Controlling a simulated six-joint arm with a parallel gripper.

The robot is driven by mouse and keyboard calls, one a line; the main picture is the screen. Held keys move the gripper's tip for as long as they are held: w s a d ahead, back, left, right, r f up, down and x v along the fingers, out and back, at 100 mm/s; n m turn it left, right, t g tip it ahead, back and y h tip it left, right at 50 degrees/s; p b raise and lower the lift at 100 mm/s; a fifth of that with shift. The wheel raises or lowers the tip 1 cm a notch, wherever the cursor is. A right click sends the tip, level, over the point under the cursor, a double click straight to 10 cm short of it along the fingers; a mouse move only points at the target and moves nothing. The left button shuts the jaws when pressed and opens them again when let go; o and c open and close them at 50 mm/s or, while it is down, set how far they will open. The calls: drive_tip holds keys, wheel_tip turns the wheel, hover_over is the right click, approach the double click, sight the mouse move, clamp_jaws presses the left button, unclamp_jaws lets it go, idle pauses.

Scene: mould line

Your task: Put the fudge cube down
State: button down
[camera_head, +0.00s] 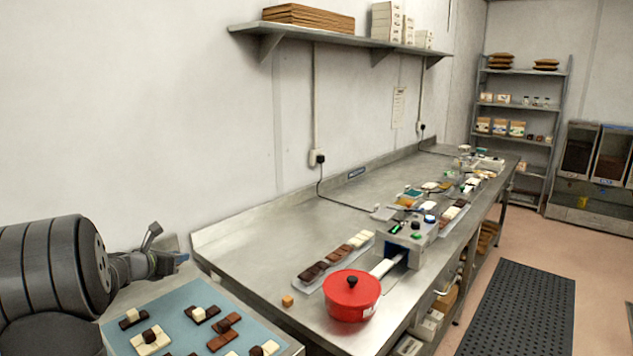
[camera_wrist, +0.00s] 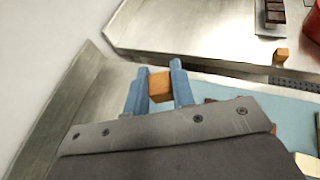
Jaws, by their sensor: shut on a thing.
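My gripper (camera_wrist: 158,88) has blue fingers shut on a fudge cube (camera_wrist: 160,86), an orange-brown block held between the fingertips. In the head view my gripper (camera_head: 182,258) is at the left, above the far edge of the blue mat; the held cube cannot be made out there. A second, similar orange-brown cube (camera_head: 287,300) sits on the steel bench, left of the red pot. It also shows in the wrist view (camera_wrist: 280,56), near the bench edge, apart from my gripper.
A blue mat (camera_head: 177,303) bears several chocolate and white pieces below my gripper. The steel bench (camera_head: 262,262) carries a red lidded pot (camera_head: 352,296), a row of dark, brown and white pieces (camera_head: 334,262) and a grey machine (camera_head: 407,239). The bench's near left is mostly bare.

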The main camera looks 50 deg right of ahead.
drive_tip(key=s+d+f+m+g, duration=0.2)
drive_tip(key=s+d+m+g, duration=0.15)
drive_tip(key=s+d, duration=0.6)
drive_tip(key=s+d+f+m+g, duration=0.1)
drive_tip(key=s+d+m+g, duration=0.3)
drive_tip(key=d, duration=1)
drive_tip(key=s+d+f+m+g, duration=0.25)
drive_tip(key=s+d, duration=0.55)
drive_tip(key=d, duration=0.4)
hover_over(292, 273)
drive_tip(key=shift+n+g, duration=0.3)
wheel_tip(292, 273, down, 6)
drive_tip(key=shift+s+f, duration=0.15)
drive_tip(key=shift+f, duration=2.15)
drive_tip(key=shift+f, duration=0.15)
drive_tip(key=c, duration=1.2)
unclamp_jaws()
drive_tip(key=shift+c, duration=0.2)
drive_tip(key=shift+r, duration=0.2)
drive_tip(key=v, duration=1.2)
drive_tip(key=shift+a+f, duration=0.15)
drive_tip(key=shift+f, duration=0.05)
